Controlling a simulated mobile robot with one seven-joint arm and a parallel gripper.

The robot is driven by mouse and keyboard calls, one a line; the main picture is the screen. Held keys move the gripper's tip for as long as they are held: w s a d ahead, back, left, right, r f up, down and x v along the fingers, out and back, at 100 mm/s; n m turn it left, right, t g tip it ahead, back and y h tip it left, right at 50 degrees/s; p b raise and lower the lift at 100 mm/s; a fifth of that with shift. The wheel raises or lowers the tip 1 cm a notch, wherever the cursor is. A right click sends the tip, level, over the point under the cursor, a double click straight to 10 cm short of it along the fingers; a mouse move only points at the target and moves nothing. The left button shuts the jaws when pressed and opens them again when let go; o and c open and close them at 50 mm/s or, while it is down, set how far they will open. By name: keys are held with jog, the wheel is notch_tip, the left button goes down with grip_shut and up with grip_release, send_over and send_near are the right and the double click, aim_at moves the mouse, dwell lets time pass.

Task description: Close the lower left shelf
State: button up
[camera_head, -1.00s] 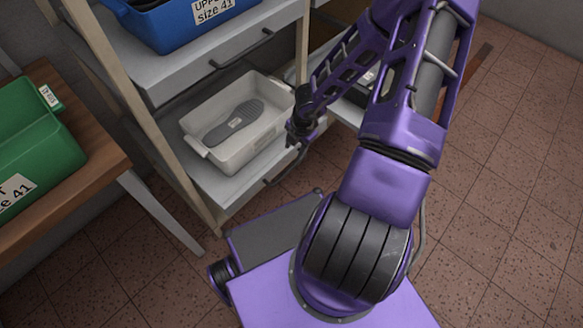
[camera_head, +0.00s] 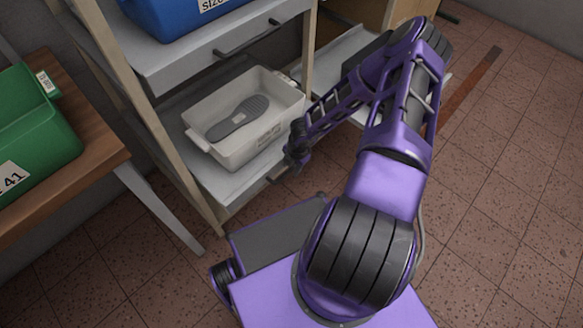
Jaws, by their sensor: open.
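The lower left shelf (camera_head: 218,183) is a grey pull-out board in the left bay of the rack. It carries a white bin (camera_head: 226,157) with a grey sole in it. The shelf's front edge shows near the rack's front post, with a dark handle (camera_head: 280,172) on it. My gripper (camera_head: 292,160) is at the right end of the shelf front, close to the handle and the bin's right corner. It is small and dark in the picture; its fingers are hard to make out, and I cannot tell whether it touches the shelf. It is open.
Above is an upper shelf (camera_head: 175,75) with a blue bin (camera_head: 180,18). A wooden table (camera_head: 75,185) with a green bin (camera_head: 30,115) stands at the left. Another grey shelf (camera_head: 338,52) lies behind my arm.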

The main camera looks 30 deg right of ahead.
jog(key=shift+f, duration=0.1)
grip_shut()
dwell(1.4)
